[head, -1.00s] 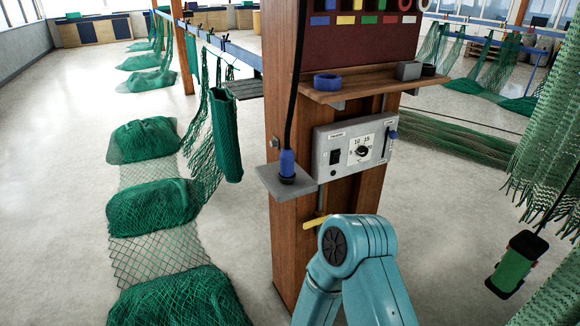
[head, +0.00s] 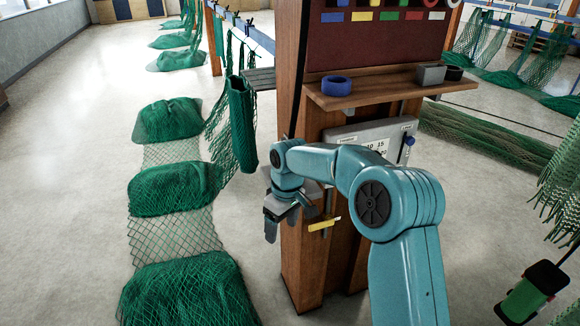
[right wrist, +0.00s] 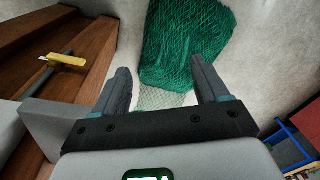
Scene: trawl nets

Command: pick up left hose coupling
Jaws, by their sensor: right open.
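The blue hose coupling on the small grey ledge of the wooden post is hidden behind my right arm in the head view. I do not see it in the right wrist view either. My right gripper (head: 288,222) hangs beside the left side of the post, pointing down, with its fingers apart and nothing visible between them. In the right wrist view, the open fingers (right wrist: 158,70) have a grey ledge (right wrist: 48,128) close by on the left. My left gripper is not in view.
The wooden post (head: 305,265) has a yellow handle (head: 324,225), a partly covered control box (head: 400,130) and a shelf with a blue ring (head: 336,86). Green net piles (head: 170,190) lie left.

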